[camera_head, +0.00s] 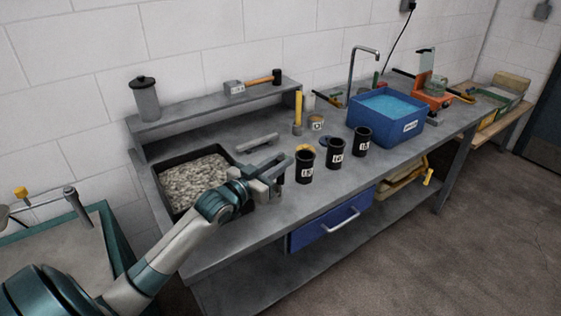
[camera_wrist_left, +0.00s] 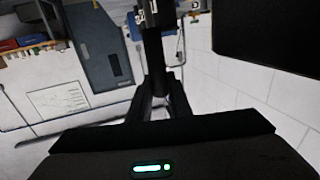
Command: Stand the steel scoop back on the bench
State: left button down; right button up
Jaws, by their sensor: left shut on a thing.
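My left gripper (camera_head: 277,184) is above the front of the bench, between the tray of stones and the nearest black cup. It is shut on the steel scoop, which is mostly hidden by the gripper in the head view. In the left wrist view the scoop (camera_wrist_left: 152,48) shows as a dark, long shape running up from between the fingers; its outline is hard to make out. The grey steel bench (camera_head: 232,238) has bare top in front of and below the gripper. My right gripper is not in view.
A black tray of pale stones (camera_head: 195,180) lies left of the gripper. Black labelled cups (camera_head: 305,168) stand to its right, then a blue water tub (camera_head: 400,126). A grey bar (camera_head: 257,142) lies behind. A raised shelf (camera_head: 200,111) runs along the back.

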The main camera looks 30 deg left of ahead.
pick_arm(q)
jog(key=c, duration=1.7)
grip_release()
jog(key=shift+o, duration=0.3)
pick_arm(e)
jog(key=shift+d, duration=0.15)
